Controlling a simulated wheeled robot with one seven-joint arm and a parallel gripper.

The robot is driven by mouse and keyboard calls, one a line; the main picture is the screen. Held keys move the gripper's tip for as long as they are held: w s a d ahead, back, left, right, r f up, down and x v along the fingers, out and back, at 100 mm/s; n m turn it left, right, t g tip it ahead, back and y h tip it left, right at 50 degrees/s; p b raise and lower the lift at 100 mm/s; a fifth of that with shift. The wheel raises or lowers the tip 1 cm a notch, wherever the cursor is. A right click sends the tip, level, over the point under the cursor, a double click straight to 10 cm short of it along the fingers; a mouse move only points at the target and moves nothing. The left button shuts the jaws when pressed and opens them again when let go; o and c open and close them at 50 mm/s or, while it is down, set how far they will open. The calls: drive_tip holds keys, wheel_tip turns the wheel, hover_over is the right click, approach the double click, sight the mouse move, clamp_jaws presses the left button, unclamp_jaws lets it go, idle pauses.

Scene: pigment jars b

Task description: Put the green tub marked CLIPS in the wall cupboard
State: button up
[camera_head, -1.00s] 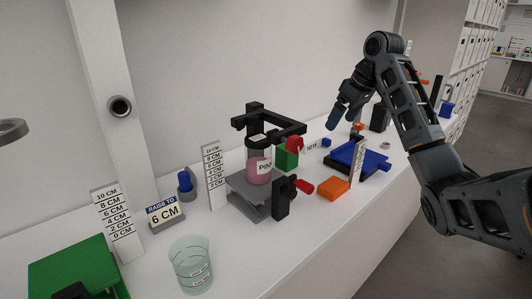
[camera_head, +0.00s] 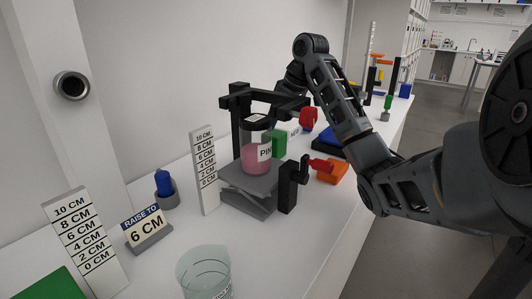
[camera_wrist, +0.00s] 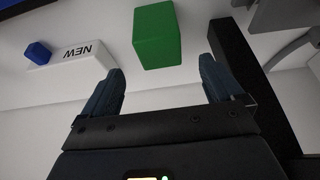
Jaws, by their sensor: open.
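A green block-shaped thing (camera_head: 279,143) stands on the bench behind the black stand, partly hidden by the jar. A plain green block (camera_wrist: 156,35) also shows in the wrist view, ahead of and between my fingers. I see no CLIPS mark on it, so I cannot tell whether it is the tub. My gripper (camera_wrist: 160,80) is open and empty, its two dark blue fingers apart and short of the green block. In the head view the gripper is mostly hidden behind the black stand. I cannot make out a wall cupboard in either current view.
A pink jar (camera_head: 256,158) stands on a grey lift platform (camera_head: 249,181) inside the black stand (camera_head: 236,102). An orange block (camera_head: 333,173) and a beaker (camera_head: 205,272) stand nearer.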

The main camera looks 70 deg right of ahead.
sight(275, 133)
drive_tip(key=shift+x, duration=1.9)
drive_tip(key=shift+s+x, duration=0.15)
drive_tip(key=shift+x, duration=1.1)
drive_tip(key=shift+s+x, duration=0.15)
drive_tip(key=shift+x, duration=1.1)
drive_tip(key=shift+f, duration=0.15)
drive_tip(key=c, duration=1.2)
